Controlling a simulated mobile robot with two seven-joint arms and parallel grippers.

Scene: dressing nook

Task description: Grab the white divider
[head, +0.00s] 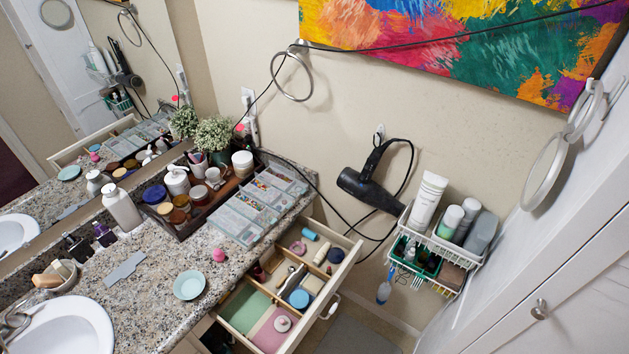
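A flat, pale grey piece with a notched outline (125,267) lies on the granite counter between the sink and the small teal dish; it may be the divider, but I cannot tell for sure. The open drawer (341,277) below the counter has thin tan partitions between its compartments. A clear compartmented organizer (233,225) with pale inner walls sits on the counter near the corner above the drawer. Neither of my grippers shows in the head view.
The drawer holds several small items, including a blue jar (299,298). A teal dish (190,285) and a pink item (218,255) stand on the counter. A tray of bottles, a hair dryer (368,186) with its cord, and a wire basket (440,240) are nearby.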

